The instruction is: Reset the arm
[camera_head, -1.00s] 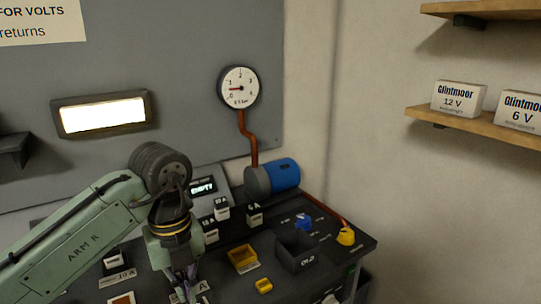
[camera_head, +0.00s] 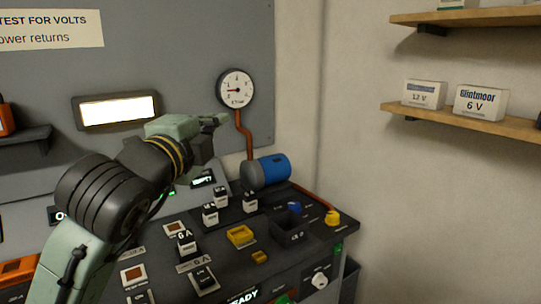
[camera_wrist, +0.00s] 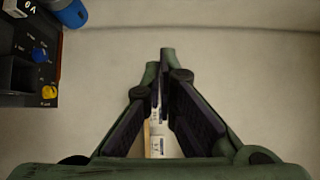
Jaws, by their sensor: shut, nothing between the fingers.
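My arm is raised over the left part of the bench, in front of the grey wall panel. Its end, my gripper (camera_head: 220,119), points to the right, well above the bench top (camera_head: 222,262). In the wrist view, my gripper (camera_wrist: 164,62) has its two fingers converging at the tips, shut with nothing held. Beyond the fingers I see the pale wall, and part of a shelf with small boxes shows between them.
The bench bears several small dark-and-white blocks, a yellow tray (camera_head: 240,236), a black bin (camera_head: 289,226) and a blue cylinder (camera_head: 268,171). A gauge (camera_head: 236,89) hangs on the panel. A wooden shelf (camera_head: 465,121) with white boxes is at right.

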